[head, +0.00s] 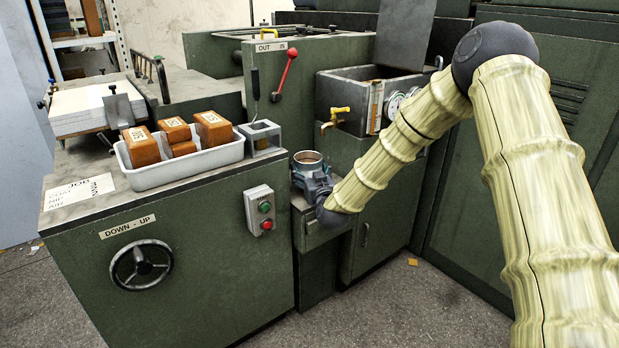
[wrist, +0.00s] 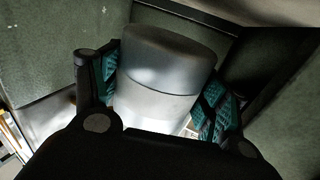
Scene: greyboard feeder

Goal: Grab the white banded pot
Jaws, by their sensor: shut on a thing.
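The white banded pot (head: 307,158) stands on a low ledge at the side of the green machine in the head view, its round rim showing above my gripper (head: 318,184). In the wrist view the pot (wrist: 160,75) fills the middle, pale grey-white with a dark line around it. My gripper (wrist: 165,95) has its teal-padded fingers on both sides of the pot, shut on it. The pot's lower part is hidden by my gripper in the head view. I cannot tell whether its base touches the ledge.
A white tray (head: 190,171) with several brown blocks sits on the machine top to the left, beside a grey metal block (head: 260,138). A steel tank with a brass tap (head: 335,118) stands behind the pot. A switch box (head: 260,210) is on the machine's front.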

